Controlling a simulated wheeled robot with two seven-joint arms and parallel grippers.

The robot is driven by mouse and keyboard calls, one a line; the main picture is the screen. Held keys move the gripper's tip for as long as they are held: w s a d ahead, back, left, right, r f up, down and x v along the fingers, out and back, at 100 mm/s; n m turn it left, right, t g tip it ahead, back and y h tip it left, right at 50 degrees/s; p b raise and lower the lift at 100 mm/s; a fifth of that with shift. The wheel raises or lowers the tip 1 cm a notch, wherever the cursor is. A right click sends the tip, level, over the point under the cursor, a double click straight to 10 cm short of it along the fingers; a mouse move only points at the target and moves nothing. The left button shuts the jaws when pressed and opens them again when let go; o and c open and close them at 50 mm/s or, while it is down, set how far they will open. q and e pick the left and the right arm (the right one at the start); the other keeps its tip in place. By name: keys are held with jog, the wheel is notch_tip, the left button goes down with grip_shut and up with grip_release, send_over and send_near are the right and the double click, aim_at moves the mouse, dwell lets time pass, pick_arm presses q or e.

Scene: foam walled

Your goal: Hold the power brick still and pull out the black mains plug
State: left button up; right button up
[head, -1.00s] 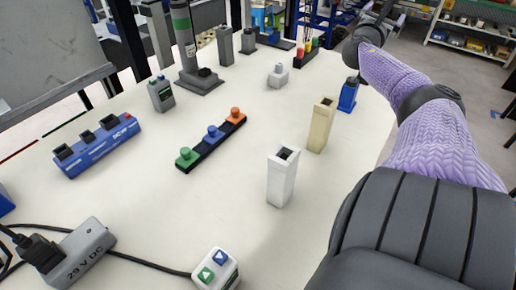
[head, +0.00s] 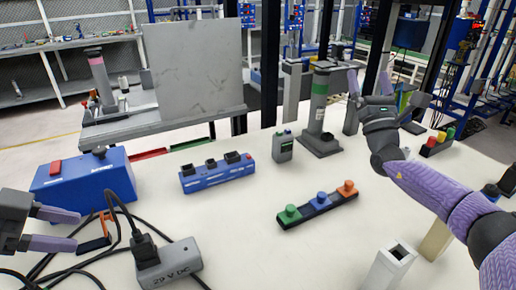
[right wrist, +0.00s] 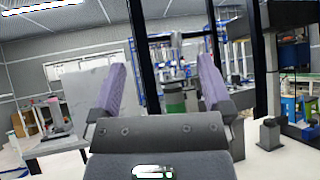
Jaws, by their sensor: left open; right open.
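The grey power brick (head: 172,265), marked "29 V DC", lies on the white table at the lower left of the head view. The black mains plug (head: 144,249) sits at the brick's left end, with its black cable looping up and to the left. My left gripper (head: 78,228) is open and empty at the left edge, to the left of the plug and apart from it. My right gripper (head: 392,88) is open and empty, raised above the far right of the table. The right wrist view shows its two purple fingers (right wrist: 164,92) spread with nothing between them.
A blue box (head: 84,184) stands behind the brick among black cables. A blue socket strip (head: 217,173), a button bar (head: 318,206) and a grey post with a green band (head: 318,100) stand further back. A white block (head: 388,268) stands at front right.

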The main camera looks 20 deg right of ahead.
jog(key=w+a+f+n+g+y, duration=0.1)
jog(key=a+f+n+g+y, duration=0.25)
jog(key=a+n+y, duration=0.4)
jog(key=w+a+f+n+g+y, duration=0.1)
jog(key=a+f+n+g+y, duration=0.3)
jog(key=a+y, duration=0.6)
jog(key=w+a+f+n+g+y, duration=0.15)
jog(key=a+n+g+y, duration=0.25)
jog(key=a+n+y, duration=0.4)
jog(key=n+g+h, duration=0.4)
jog(key=g, duration=1)
send_near(194, 245)
jog(key=shift+w+a+f+y, duration=0.1)
jog(key=shift+a+f+y, duration=0.15)
jog(key=shift+f, duration=0.15)
jog(key=shift+a+f, duration=0.1)
jog(key=shift+f, duration=0.2)
jog(key=x, duration=0.9)
jog(key=shift+f, duration=0.15)
